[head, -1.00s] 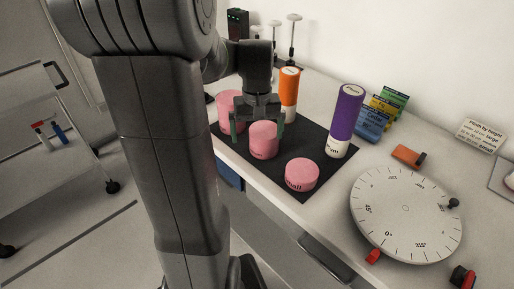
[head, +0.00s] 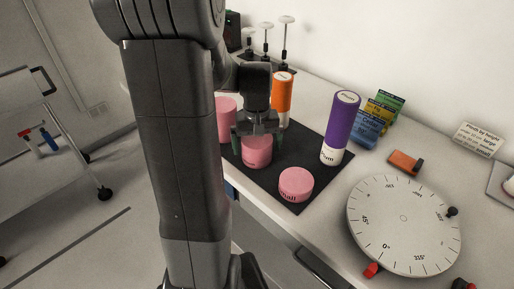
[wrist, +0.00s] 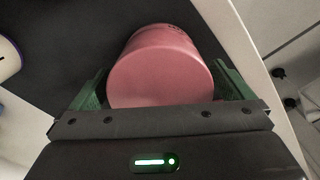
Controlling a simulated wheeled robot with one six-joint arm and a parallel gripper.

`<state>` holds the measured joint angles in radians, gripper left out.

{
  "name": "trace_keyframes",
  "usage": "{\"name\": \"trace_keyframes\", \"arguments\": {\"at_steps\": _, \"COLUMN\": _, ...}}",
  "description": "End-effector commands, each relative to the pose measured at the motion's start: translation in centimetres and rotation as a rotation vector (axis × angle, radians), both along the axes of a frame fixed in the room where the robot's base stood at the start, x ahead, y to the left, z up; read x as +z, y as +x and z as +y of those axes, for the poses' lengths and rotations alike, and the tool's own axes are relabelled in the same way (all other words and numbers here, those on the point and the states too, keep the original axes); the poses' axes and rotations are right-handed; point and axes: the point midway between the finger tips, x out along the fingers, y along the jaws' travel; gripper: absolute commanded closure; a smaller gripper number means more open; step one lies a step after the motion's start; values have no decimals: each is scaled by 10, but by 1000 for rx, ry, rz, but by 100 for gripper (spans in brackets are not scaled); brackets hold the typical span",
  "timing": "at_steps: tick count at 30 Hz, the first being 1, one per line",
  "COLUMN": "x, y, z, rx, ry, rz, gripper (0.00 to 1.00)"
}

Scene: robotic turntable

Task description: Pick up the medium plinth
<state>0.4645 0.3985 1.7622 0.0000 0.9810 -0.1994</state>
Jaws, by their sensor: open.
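The medium plinth (head: 257,153) is a pink cylinder on the black mat (head: 318,172), between a taller pink plinth (head: 226,118) and a short pink plinth (head: 296,184). My gripper (head: 257,147) is above it, pointing down, with its green fingers on either side of the plinth. In the wrist view the pink plinth (wrist: 161,68) fills the space between the open green fingers, and its flat top faces the camera. A narrow gap shows at the left finger; contact at the right cannot be judged. The lower plinth is partly hidden.
An orange cylinder (head: 282,92) and a purple cylinder (head: 342,122) with white bases stand behind on the mat. A round white dial turntable (head: 404,225) is to the right. Coloured boxes (head: 380,115) and an orange block (head: 404,162) lie farther back.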

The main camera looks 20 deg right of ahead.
Motion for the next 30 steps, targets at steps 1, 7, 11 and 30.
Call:
{"name": "trace_keyframes", "arguments": {"at_steps": 1, "x": 0, "y": 0, "z": 0, "rx": 0, "ry": 0, "rz": 0, "gripper": 0}}
{"name": "trace_keyframes", "arguments": {"at_steps": 7, "x": 0, "y": 0, "z": 0, "rx": 0, "ry": 0, "rz": 0, "gripper": 37}}
{"name": "trace_keyframes", "arguments": {"at_steps": 11, "x": 1, "y": 0, "z": 0, "rx": 0, "ry": 0, "rz": -1, "gripper": 47}}
{"name": "trace_keyframes", "arguments": {"at_steps": 30, "x": 82, "y": 1, "z": 0, "rx": 0, "ry": -2, "rz": -4, "gripper": 47}}
